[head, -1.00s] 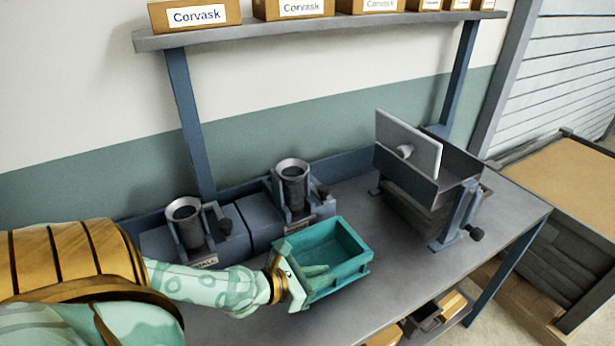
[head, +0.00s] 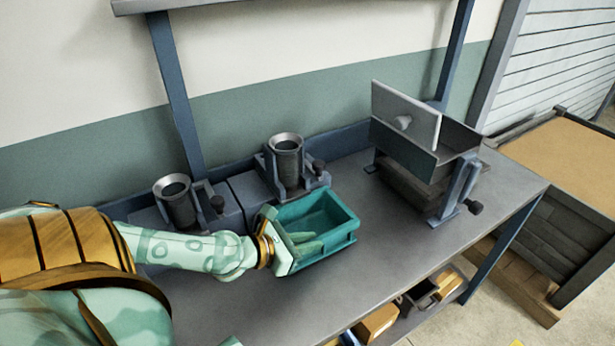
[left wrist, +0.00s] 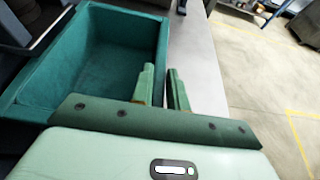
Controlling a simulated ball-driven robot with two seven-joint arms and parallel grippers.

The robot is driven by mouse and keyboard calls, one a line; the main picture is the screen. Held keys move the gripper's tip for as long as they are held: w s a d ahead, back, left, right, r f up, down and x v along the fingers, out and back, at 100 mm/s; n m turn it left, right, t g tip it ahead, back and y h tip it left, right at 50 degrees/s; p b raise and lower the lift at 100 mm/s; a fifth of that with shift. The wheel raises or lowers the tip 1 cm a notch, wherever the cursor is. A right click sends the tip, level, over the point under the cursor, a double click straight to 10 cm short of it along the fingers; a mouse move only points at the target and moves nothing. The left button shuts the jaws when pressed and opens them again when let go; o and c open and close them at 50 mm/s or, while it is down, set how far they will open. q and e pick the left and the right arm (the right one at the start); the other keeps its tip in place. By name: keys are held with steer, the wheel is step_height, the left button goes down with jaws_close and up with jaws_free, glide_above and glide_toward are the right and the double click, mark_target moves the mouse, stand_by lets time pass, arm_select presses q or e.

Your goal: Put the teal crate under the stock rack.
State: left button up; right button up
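The teal crate (head: 345,243), an open box, is over the grey bench in front of the second grinder. Whether its base touches the bench is unclear. My left gripper (head: 305,244) is at the crate's near left side. In the left wrist view the fingers (left wrist: 161,90) closely flank the crate's wall, one inside and one outside, and look closed on it. The crate's interior (left wrist: 90,50) looks empty apart from the finger. A dark grey stand with a pale upright plate, apparently the stock rack (head: 425,165), stands right of the crate. My right gripper is out of view.
Two grinders (head: 180,205) (head: 287,165) stand along the back of the bench. Bare bench (head: 400,250) lies between crate and rack. Boxes (head: 378,322) sit on a lower shelf. A large bin (head: 575,165) stands beyond the bench's right end.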

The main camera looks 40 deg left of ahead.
arm_select(q)
steer(key=shift+o, duration=1.4)
steer(key=shift+r, duration=0.25)
steer(key=p+v, duration=0.3)
steer(key=v, duration=0.9)
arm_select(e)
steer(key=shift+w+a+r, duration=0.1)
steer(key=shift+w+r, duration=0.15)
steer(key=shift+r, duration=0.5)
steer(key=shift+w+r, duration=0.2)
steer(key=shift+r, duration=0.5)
arm_select(q)
steer(key=shift+f, duration=0.15)
